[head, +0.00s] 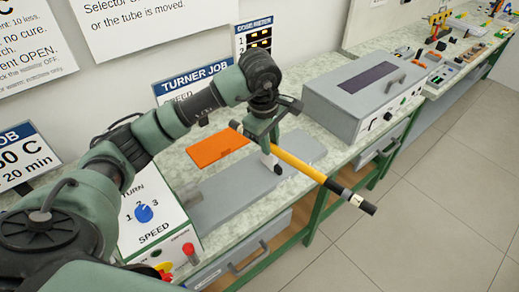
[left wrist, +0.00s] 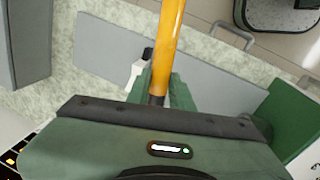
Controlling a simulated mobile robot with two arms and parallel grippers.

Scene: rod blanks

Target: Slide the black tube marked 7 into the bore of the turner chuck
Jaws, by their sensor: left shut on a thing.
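My left gripper (head: 268,138) is shut on a long tube (head: 298,166), above the bench. The tube is mostly yellow-orange, with a black end and a pale marked band at lower right. The mark on the band is too small to read. In the left wrist view the yellow length (left wrist: 168,45) rises from between my fingers (left wrist: 160,95), with a dark part at the grip. The turner's control box (head: 150,215), with a blue speed knob, stands at lower left. I cannot make out the chuck or its bore; my left arm covers part of that area. My right gripper is out of view.
A grey flat plate (head: 225,188) lies on the bench below the tube, with an orange panel (head: 216,148) behind it. A grey lidded box (head: 365,92) stands to the right. The tube's black end overhangs the bench's front edge above open floor.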

